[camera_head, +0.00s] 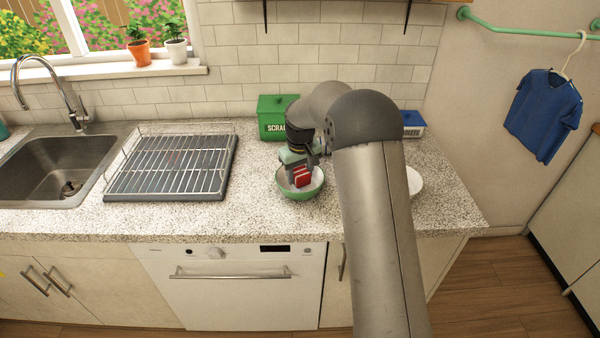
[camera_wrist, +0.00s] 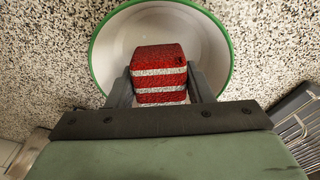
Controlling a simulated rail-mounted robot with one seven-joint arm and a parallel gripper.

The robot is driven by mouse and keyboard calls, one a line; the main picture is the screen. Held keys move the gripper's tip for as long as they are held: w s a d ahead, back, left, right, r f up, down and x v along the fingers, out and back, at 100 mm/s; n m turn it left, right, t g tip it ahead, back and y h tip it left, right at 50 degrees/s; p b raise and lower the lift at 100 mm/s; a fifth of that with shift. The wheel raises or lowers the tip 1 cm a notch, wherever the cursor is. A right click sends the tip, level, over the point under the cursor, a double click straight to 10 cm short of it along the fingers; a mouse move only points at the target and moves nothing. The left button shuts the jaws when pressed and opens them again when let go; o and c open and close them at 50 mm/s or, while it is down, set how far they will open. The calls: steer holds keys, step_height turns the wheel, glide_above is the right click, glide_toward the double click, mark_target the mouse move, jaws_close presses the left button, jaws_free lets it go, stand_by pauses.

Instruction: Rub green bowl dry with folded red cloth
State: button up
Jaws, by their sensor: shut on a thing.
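The green bowl (camera_head: 287,192) stands upright on the speckled counter, right of the dish rack. Its green rim and pale inside also show in the wrist view (camera_wrist: 101,77). The folded red cloth (camera_head: 302,177) has white stripes and shows between the two fingers in the wrist view (camera_wrist: 160,63). My gripper (camera_wrist: 160,85) is shut on the cloth and holds it over the bowl's opening, pointing down. I cannot tell whether the cloth touches the inside of the bowl. My arm hides part of the counter to the right of the bowl.
A wire dish rack (camera_head: 170,165) stands left of the bowl, beside the sink (camera_head: 50,170). A green scraps bin (camera_head: 272,117) is behind the bowl. A white plate (camera_head: 415,181) and a blue-and-white box (camera_head: 413,124) are partly hidden right of my arm.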

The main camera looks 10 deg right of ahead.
steer(key=shift+f+b, duration=0.7)
steer(key=shift+f, duration=0.45)
steer(key=shift+s+d+r, duration=0.1)
steer(key=shift+s, duration=0.1)
steer(key=shift+s+d, duration=0.2)
steer(key=shift+s, duration=0.05)
steer(key=shift+r, duration=0.1)
steer(key=shift+w, duration=0.1)
stand_by(0.4)
steer(key=shift+w+d, duration=0.15)
steer(key=shift+w, duration=0.35)
steer(key=shift+w, duration=0.15)
steer(key=shift+a, duration=0.2)
steer(key=shift+w+a, duration=0.1)
steer(key=shift+a, duration=0.25)
